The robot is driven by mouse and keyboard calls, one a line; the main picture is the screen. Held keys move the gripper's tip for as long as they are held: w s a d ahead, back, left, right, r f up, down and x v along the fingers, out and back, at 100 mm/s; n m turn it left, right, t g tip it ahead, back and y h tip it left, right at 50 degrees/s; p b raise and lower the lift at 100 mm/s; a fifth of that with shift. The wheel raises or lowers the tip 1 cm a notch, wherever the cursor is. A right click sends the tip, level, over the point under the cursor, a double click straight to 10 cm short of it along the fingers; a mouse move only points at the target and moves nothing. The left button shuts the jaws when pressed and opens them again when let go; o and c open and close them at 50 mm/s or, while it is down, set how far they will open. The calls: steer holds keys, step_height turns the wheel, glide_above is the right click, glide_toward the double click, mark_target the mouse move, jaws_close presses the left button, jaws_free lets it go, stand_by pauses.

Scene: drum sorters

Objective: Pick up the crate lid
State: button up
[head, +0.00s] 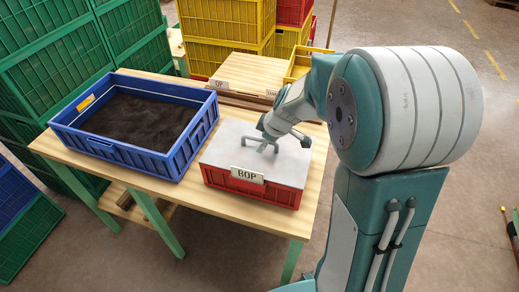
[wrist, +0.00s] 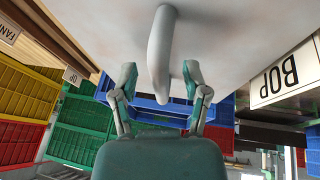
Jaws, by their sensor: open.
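The crate lid (head: 225,150) is a flat pale grey plate lying on a red crate (head: 270,195) with a "BOP" label (head: 247,175) on its front. A grey raised handle stands on the lid; in the wrist view the handle (wrist: 163,45) arches down between my fingertips. My gripper (wrist: 159,78) is open, with one finger on each side of the handle and gaps visible between. In the head view my gripper (head: 268,132) is low over the lid's middle, partly hiding the handle. The lid also fills the top of the wrist view (wrist: 235,35).
A blue crate (head: 178,165) of dark granular material stands left of the red crate on the wooden table (head: 240,222). Another table (head: 250,72) with labels stands behind. Stacked green crates (head: 50,75) are at left, yellow ones (head: 225,20) at the back.

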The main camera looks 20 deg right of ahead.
jaws_close()
steer(key=shift+r, duration=0.1)
